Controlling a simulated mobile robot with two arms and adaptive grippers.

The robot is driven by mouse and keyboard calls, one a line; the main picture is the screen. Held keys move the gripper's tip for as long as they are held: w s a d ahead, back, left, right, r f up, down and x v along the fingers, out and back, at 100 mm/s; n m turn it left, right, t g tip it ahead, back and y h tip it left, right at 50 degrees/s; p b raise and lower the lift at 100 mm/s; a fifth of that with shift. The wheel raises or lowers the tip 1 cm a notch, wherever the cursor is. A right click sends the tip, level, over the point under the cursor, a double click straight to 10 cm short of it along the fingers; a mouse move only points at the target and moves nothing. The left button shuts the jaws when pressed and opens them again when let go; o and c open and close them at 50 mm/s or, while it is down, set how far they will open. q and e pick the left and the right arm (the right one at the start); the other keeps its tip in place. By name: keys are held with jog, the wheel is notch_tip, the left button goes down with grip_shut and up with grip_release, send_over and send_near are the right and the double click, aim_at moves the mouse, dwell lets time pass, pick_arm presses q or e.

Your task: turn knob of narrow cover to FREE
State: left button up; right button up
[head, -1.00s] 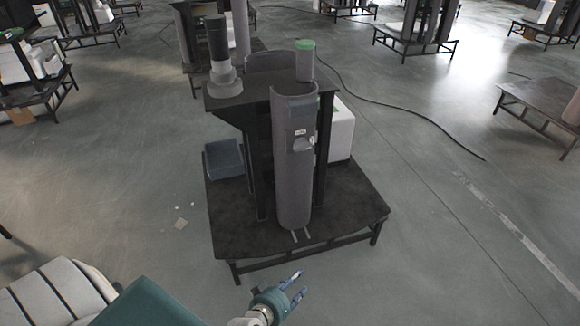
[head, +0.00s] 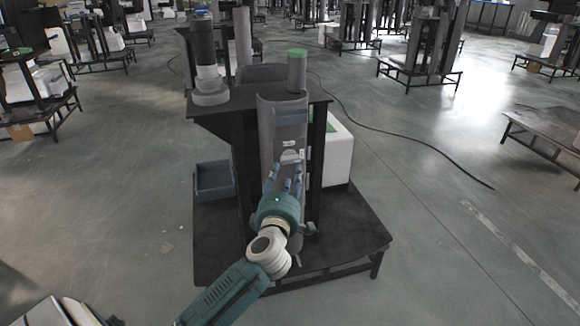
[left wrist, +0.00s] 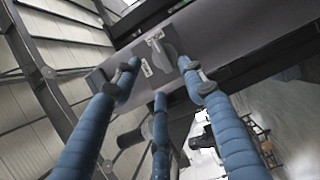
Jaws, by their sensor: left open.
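The tall grey narrow cover (head: 281,115) stands upright on the front of the dark lift column stand. Its pale knob (head: 291,156) is on the front face below a small white label, partly behind my fingers. In the left wrist view the knob (left wrist: 168,56) is a grey rounded piece between small white labels on the cover (left wrist: 213,40). I cannot read where it points. My left gripper (head: 284,173) is open, with its blue fingers spread and pointing at the knob. In the left wrist view the gripper (left wrist: 160,75) appears apart from the knob. My right gripper is not in view.
The black stand (head: 350,235) has a low base platform around the column. A blue-grey bin (head: 214,181) sits on it at the left, a white box (head: 338,155) at the right. A cable (head: 420,136) lies on the floor behind. Open floor surrounds the stand.

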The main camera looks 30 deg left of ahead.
aim_at(291, 161)
pick_arm(q)
jog(key=b+x, duration=0.1)
jog(key=x, duration=0.4)
jog(key=shift+w+a+f, duration=0.1)
jog(key=shift+w+a, duration=0.05)
jog(key=shift+w, duration=0.25)
jog(key=shift+w+a, duration=0.2)
jog(key=shift+w, duration=0.25)
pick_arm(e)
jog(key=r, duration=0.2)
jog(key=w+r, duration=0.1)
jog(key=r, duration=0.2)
pick_arm(q)
grip_shut()
